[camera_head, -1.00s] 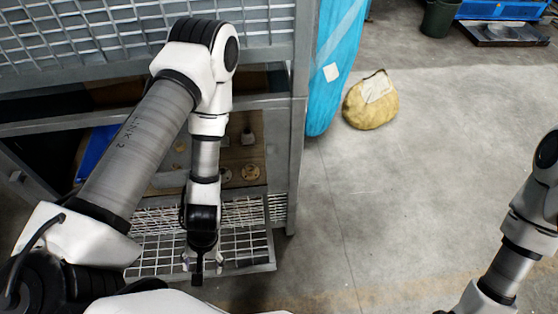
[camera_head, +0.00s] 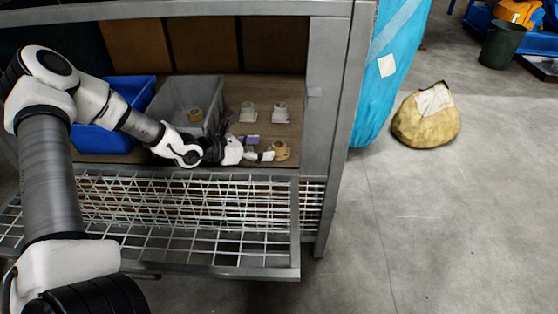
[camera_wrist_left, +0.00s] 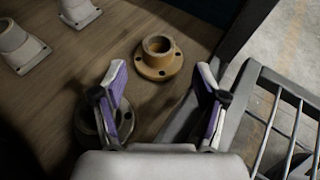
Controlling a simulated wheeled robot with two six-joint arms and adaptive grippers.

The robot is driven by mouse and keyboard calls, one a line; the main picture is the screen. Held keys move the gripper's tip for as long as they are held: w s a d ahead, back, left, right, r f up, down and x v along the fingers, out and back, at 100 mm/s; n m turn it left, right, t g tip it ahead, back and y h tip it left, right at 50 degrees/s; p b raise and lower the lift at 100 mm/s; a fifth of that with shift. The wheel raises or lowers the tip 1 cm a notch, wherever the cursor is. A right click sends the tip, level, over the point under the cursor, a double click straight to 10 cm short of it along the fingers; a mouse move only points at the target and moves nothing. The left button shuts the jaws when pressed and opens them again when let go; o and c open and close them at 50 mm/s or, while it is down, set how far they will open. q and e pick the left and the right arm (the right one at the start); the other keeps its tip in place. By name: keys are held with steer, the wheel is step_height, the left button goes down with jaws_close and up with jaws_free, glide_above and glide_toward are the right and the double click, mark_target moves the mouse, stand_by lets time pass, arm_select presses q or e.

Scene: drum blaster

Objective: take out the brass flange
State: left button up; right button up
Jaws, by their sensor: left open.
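A brass flange (camera_head: 281,150) stands on the wooden shelf board near its front right corner. In the left wrist view the brass flange (camera_wrist_left: 158,58) sits upright, a round collar on a disc base with bolt holes. My left gripper (camera_head: 262,156) reaches in from the left, just beside it. In the wrist view my left gripper (camera_wrist_left: 163,80) is open and empty, its purple-lined fingers apart, with the flange beyond their tips. A second, darker flange (camera_wrist_left: 84,122) is partly hidden behind the left finger. My right gripper is out of view.
Two pale flanges (camera_head: 248,112) (camera_head: 281,113) stand farther back on the shelf. A grey bin (camera_head: 212,88) holding a brass-coloured part and a blue bin (camera_head: 104,138) stand left. A wire-mesh door (camera_head: 200,238) hangs lowered in front; a metal post (camera_head: 328,110) bounds the right side.

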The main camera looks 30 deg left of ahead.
mark_target(275, 145)
arm_select(q)
steer(key=b+x, duration=0.3)
steer(key=x, duration=0.2)
steer(key=shift+w+f+b, duration=0.15)
steer(key=shift+f+b, duration=0.05)
steer(key=shift+b, duration=0.2)
steer(key=shift+w, duration=0.25)
steer(key=shift+r, duration=0.2)
jaws_close()
step_height(275, 145, up, 10)
steer(key=p, duration=0.5)
